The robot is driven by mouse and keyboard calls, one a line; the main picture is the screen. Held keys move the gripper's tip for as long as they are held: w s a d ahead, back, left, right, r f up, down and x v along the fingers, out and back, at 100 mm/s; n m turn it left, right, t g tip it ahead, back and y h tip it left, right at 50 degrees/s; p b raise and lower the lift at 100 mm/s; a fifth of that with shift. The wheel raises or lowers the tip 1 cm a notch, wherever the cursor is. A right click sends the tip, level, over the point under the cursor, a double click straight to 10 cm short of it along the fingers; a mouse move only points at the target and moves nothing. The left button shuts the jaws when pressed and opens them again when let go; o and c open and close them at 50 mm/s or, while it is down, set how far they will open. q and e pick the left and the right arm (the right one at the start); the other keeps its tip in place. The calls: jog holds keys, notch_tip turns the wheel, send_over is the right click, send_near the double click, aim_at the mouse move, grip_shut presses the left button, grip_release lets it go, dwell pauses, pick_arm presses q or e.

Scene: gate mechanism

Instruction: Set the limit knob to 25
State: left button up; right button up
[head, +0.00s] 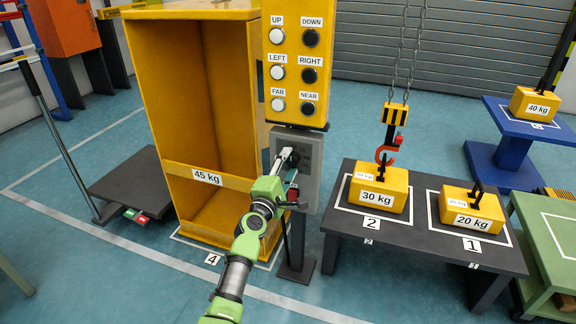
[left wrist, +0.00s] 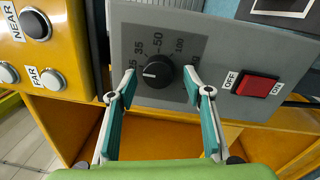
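The limit knob (left wrist: 158,71) is a round black dial with a white pointer mark on a grey panel (left wrist: 225,50). Printed numbers around it include 35, 50 and 100; others are partly hidden, and the exact setting cannot be read. My left gripper (left wrist: 160,76) is open, with one teal-padded finger on each side of the knob. A gap shows between each finger and the knob. My right gripper is not in view.
A red switch (left wrist: 256,87) marked OFF and ON is right of the knob. A yellow button panel (head: 294,62) stands above the grey box. A yellow 45 kg frame (head: 207,178) is close on the left. A dark table (head: 425,231) with 30 kg and 20 kg weights stands right.

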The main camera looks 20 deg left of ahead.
pick_arm(q)
jog(key=s, duration=1.2)
jog(key=shift+a+f, duration=0.25)
jog(key=shift+f, duration=0.15)
